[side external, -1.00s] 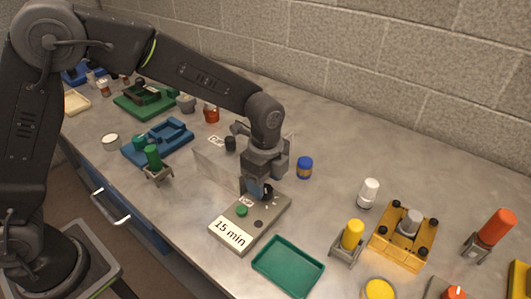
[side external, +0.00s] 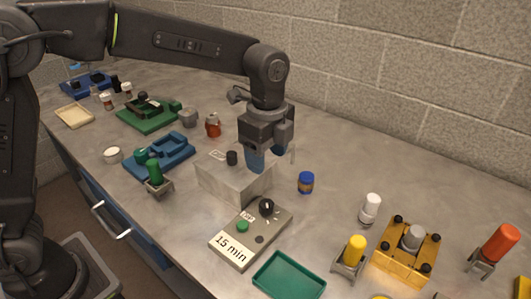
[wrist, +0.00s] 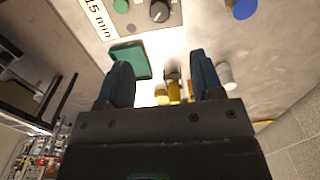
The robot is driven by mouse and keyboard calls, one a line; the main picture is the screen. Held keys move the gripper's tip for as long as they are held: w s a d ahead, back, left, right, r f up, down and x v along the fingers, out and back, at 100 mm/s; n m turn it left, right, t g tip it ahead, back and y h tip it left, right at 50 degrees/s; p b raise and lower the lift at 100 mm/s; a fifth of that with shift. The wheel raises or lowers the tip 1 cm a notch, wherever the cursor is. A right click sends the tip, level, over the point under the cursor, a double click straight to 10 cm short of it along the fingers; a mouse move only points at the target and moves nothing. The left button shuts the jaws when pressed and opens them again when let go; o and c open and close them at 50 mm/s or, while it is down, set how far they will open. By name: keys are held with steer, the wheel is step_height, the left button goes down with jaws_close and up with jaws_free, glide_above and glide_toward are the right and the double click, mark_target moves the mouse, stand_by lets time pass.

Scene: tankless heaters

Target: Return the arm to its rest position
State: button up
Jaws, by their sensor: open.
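The timer panel (side external: 250,238) marked "15 min" lies below and clear of my gripper. Its black knob (side external: 267,207) and green button (side external: 243,226) show, and the knob also shows in the wrist view (wrist: 159,11).
A green tray (side external: 289,276), a blue-capped jar (side external: 306,183), a white bottle (side external: 370,208) and a yellow fixture (side external: 404,252) stand to the right. Blue (side external: 160,157) and green (side external: 149,113) fixtures are at left. A block wall (side external: 400,80) runs behind the bench.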

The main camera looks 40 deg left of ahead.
steer(key=s+a+r+n+t, duration=0.2)
steer(key=s+a+n, duration=0.5)
steer(key=s+n, duration=0.2)
steer(key=s+a+r+n+t, duration=0.2)
steer(key=s+a+n+t, duration=0.1)
steer(key=s+a+n, duration=0.4)
steer(key=s+n, duration=0.2)
steer(key=s, duration=0.2)
steer(key=shift+s+a+r+t, duration=0.2)
steer(key=shift+a+t, duration=0.1)
steer(key=shift+a, duration=0.05)
